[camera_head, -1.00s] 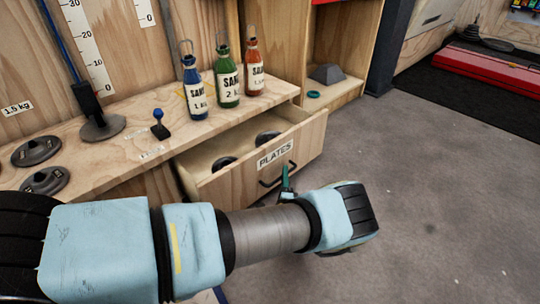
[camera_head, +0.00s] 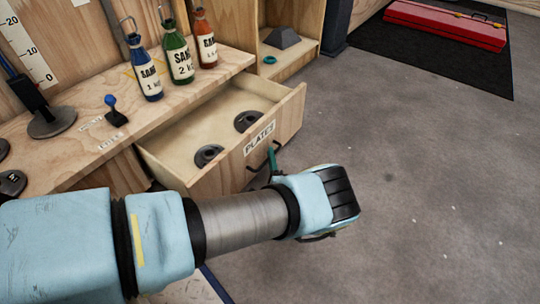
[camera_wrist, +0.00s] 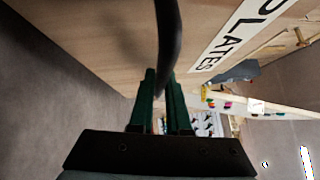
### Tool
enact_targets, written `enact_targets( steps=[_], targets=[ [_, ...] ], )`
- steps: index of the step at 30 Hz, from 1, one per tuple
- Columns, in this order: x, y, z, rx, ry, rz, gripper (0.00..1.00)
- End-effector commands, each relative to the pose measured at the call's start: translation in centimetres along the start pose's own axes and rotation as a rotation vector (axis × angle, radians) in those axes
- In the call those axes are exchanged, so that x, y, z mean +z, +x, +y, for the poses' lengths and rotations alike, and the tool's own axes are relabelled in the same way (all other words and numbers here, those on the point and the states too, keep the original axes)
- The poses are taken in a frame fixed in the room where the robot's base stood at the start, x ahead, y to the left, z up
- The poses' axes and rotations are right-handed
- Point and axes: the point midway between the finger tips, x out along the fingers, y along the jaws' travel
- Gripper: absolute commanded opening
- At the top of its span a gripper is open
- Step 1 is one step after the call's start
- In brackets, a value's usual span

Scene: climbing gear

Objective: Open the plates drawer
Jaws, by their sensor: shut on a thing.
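The plates drawer (camera_head: 222,172) is a wooden drawer under the bench, labelled PLATES, and it stands pulled well out. Two dark round plates (camera_head: 247,121) (camera_head: 208,155) lie inside it. Its black bar handle (camera_wrist: 168,40) runs between the green fingers of my gripper (camera_wrist: 162,92) in the wrist view. My gripper is shut on the handle. In the head view a green finger (camera_head: 272,160) shows at the drawer front, and my arm hides part of the front's lower area.
On the bench (camera_head: 85,150) stand blue, green (camera_head: 178,52) and red sand bottles. A blue-knobbed piece (camera_head: 114,110) and dark discs lie there too. A red case (camera_head: 445,24) lies on a black mat. The grey floor right of the drawer is clear.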

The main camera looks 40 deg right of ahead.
Motion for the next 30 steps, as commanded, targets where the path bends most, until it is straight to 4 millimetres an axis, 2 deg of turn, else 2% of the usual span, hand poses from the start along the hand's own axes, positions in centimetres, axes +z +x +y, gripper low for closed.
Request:
enact_targets(
  steps=[1,2,9,17,20,23,30],
  targets=[
    [-0.1,0.0,0.1,0.002,-0.001,0.003,0.00],
    [-0.1,0.0,0.1,0.002,-0.001,0.003,0.17],
    [-0.1,0.0,0.0,0.001,-0.001,0.002,0.44],
    [-0.1,-0.1,0.0,0.001,-0.001,0.002,0.45],
    [-0.1,-0.7,-0.1,0.001,-0.001,0.003,0.45],
    [-0.1,-2.1,-0.2,0.002,0.000,0.004,0.45],
    [-0.1,-6.8,-0.2,0.002,0.000,0.006,0.45]
  ],
)
